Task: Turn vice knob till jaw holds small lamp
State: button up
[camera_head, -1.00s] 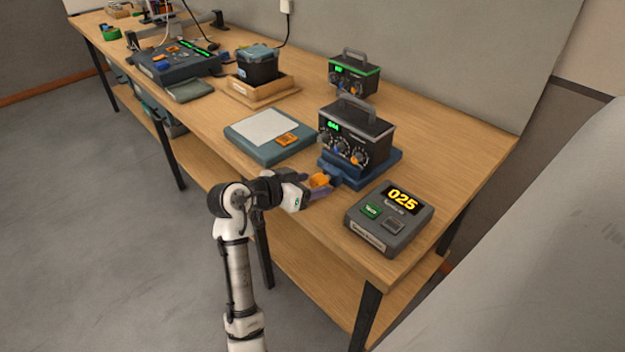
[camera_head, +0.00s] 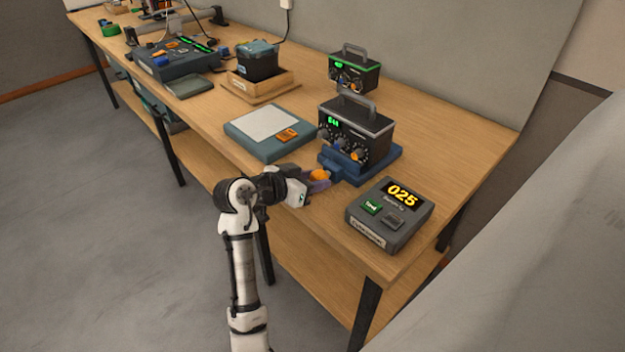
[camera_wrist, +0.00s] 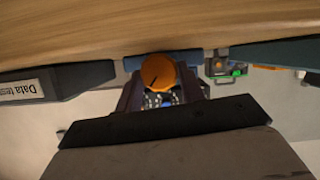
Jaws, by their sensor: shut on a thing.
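A blue vice (camera_head: 388,166) stands near the front edge of the bench. Its round orange knob (camera_head: 319,175) faces the aisle and also shows in the wrist view (camera_wrist: 158,71), with a dark pointer mark. My gripper (camera_head: 321,182) is shut on the knob; in the wrist view its dark fingers lie on either side of it. A black box with a grey handle, dials and a green display (camera_head: 356,128) stands on the vice. I cannot make out a lamp by shape, and the jaw contact is hidden.
A grey console reading 025 (camera_head: 390,218) sits right of the vice. A teal pad with a white sheet (camera_head: 268,131) lies to the left. A second black box (camera_head: 353,72) and a wooden tray (camera_head: 258,86) stand farther back. Bare bench lies at the right rear.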

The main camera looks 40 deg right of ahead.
jog(key=shift+f+b, duration=0.1)
jog(key=shift+b, duration=0.2)
jog(key=m+t+b, duration=0.1)
jog(key=b, duration=0.2)
jog(key=shift+s+f+m+b, duration=0.15)
jog(key=shift+m+b, duration=0.15)
jog(key=shift+m, duration=0.1)
jog(key=m+t+b, duration=0.2)
jog(key=b, duration=0.2)
jog(key=shift+s, duration=0.15)
jog(key=shift+m+t+b, duration=0.3)
jog(key=shift+m+b, duration=0.2)
jog(key=shift+b, duration=0.1)
jog(key=shift+r, duration=0.25)
jog(key=o, duration=1)
jog(key=shift+c, duration=0.2)
jog(key=shift+s, duration=0.1)
